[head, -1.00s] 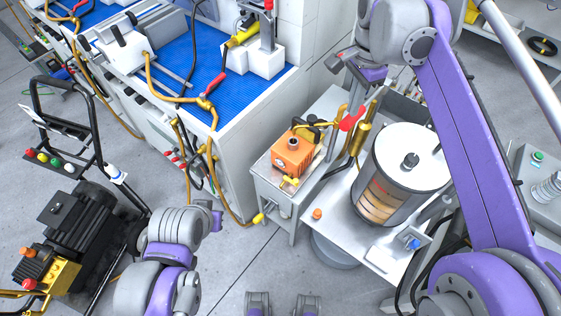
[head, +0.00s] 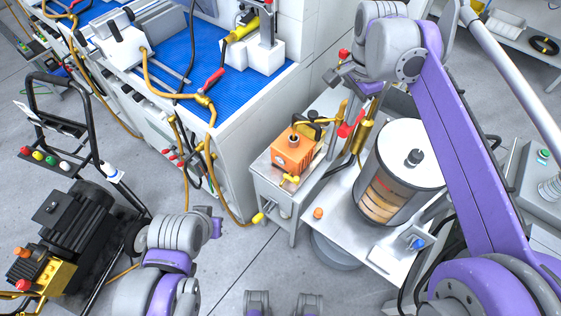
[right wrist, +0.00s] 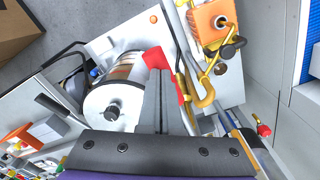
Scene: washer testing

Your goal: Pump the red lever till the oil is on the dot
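The red lever (head: 346,130) stands beside a brass pump cylinder (head: 368,132), left of the oil tank. In the right wrist view the red of the lever (right wrist: 183,88) shows beside and beyond my fingertips. My right gripper (right wrist: 158,75) has its grey fingers close together and looks shut, overlapping the lever in that view; I cannot tell whether they touch. In the head view my right gripper (head: 352,75) is above the lever. The oil tank (head: 408,160) has a window with amber oil (head: 378,200); the dot is too small to make out. My left gripper (head: 215,226) is low at left, its fingers unclear.
An orange pump unit (head: 293,154) with brass pipes sits left of the tank on a metal stand. A workbench with a blue mat (head: 240,95) is at upper left. A black motor cart (head: 75,225) stands at lower left. Grey floor lies between.

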